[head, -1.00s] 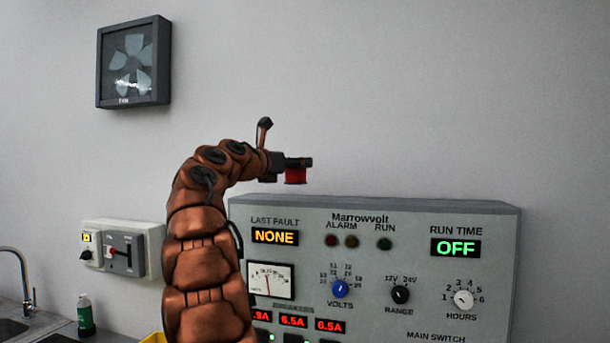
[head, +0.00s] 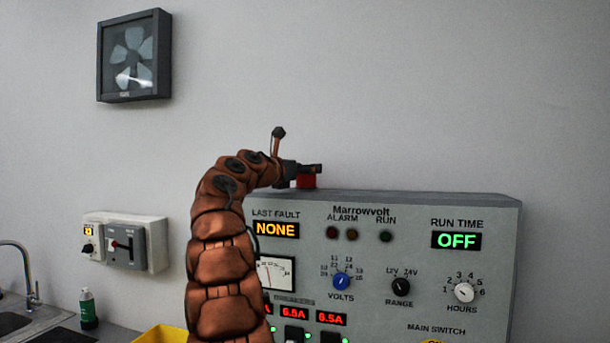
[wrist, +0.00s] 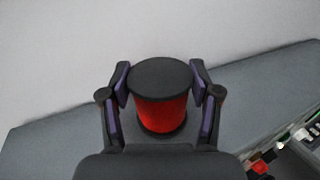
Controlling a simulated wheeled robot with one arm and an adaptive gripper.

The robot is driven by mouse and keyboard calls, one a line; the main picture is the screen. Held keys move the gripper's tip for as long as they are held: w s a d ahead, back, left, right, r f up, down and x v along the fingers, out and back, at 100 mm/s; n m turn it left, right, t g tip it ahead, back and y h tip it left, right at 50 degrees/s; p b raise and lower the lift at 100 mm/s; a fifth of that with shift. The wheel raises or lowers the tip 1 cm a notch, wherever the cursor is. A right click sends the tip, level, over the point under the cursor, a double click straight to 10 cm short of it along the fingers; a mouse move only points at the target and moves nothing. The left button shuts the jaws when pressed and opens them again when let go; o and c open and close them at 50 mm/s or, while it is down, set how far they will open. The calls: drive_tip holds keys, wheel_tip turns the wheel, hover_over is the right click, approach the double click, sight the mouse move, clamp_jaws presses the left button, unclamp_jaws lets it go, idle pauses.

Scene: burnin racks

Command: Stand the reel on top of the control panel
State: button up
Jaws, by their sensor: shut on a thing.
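The reel (wrist: 161,112) is red with black round flanges. In the wrist view it is upright between the two fingers of my gripper (wrist: 160,92), which is shut on it. In the head view the reel (head: 307,182) shows as a small red block under my gripper (head: 312,168), at the top edge of the control panel (head: 430,290). The panel's grey top (wrist: 50,145) lies below the reel in the wrist view. I cannot tell whether the reel's lower flange touches that top. My arm hides the panel's left part in the head view.
A wall fan (head: 134,56) hangs at the upper left. A switch box (head: 125,242), a green bottle (head: 88,308), a sink tap (head: 30,270) and a yellow bin (head: 160,335) are at the left. The panel top to the right of the reel looks clear.

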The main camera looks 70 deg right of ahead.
drive_tip(key=shift+f, duration=0.15)
drive_tip(key=shift+f, duration=0.1)
drive_tip(key=o, duration=1.4)
drive_tip(key=shift+a, duration=0.15)
drive_tip(key=b+v, duration=0.2)
drive_tip(key=v, duration=0.9)
drive_tip(key=shift+w+a+b, duration=0.2)
drive_tip(key=shift+a+b, duration=0.1)
drive_tip(key=shift+b, duration=0.1)
